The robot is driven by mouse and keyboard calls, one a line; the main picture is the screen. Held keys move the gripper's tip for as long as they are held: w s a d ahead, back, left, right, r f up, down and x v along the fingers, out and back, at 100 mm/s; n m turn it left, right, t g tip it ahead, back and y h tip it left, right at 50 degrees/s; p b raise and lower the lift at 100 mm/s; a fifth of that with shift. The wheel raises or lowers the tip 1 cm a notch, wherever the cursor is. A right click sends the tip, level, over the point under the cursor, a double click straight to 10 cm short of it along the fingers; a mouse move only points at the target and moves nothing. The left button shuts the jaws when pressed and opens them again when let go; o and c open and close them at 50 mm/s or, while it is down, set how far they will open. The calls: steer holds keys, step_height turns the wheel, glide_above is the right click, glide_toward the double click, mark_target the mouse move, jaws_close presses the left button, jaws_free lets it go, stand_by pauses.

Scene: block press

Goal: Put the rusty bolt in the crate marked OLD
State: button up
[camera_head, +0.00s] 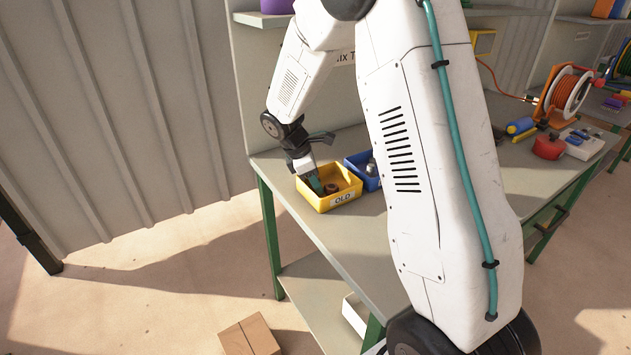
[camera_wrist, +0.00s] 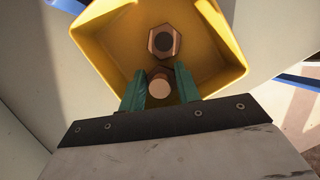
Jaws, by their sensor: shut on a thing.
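The yellow crate marked OLD (camera_head: 343,199) stands at the left end of the workbench. My gripper (camera_head: 316,184) points down into it. In the wrist view the teal fingers of my gripper (camera_wrist: 160,92) are inside the crate's outline, shut on a brown rusty bolt (camera_wrist: 159,84), whose round end faces the camera. Whether this bolt touches the crate floor I cannot tell. Another brown hex-shaped piece (camera_wrist: 164,42) lies in the yellow crate (camera_wrist: 215,45), just beyond the held bolt. It also shows in the head view (camera_head: 331,188).
A blue crate (camera_head: 371,184) with a grey piece (camera_head: 371,168) in it stands right beside the yellow one, partly hidden by my arm. A cable reel (camera_head: 567,95) and a red object (camera_head: 548,147) are further right on the bench. A cardboard box (camera_head: 250,337) is on the floor.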

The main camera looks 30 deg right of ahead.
steer(key=shift+f, duration=0.15)
steer(key=o, duration=0.8)
steer(key=shift+o, duration=0.2)
steer(key=v, duration=1.1)
steer(key=s+a+r+m, duration=0.2)
steer(key=s+r+m, duration=0.1)
steer(key=s+r, duration=0.45)
steer(key=s+a+m+t+y, duration=0.1)
steer(key=s+a+m, duration=0.1)
steer(key=s, duration=0.7)
steer(key=s+a+r+m+t+y, duration=0.1)
steer(key=s+a+m, duration=0.1)
steer(key=s+m, duration=0.3)
steer(key=s+a+r+m+t+y, duration=0.1)
steer(key=s+a+m+y, duration=0.1)
steer(key=s, duration=1)
steer(key=shift+s+m, duration=0.35)
steer(key=shift+m, duration=0.35)
steer(key=shift+a+r, duration=0.1)
steer(key=shift+a, duration=0.05)
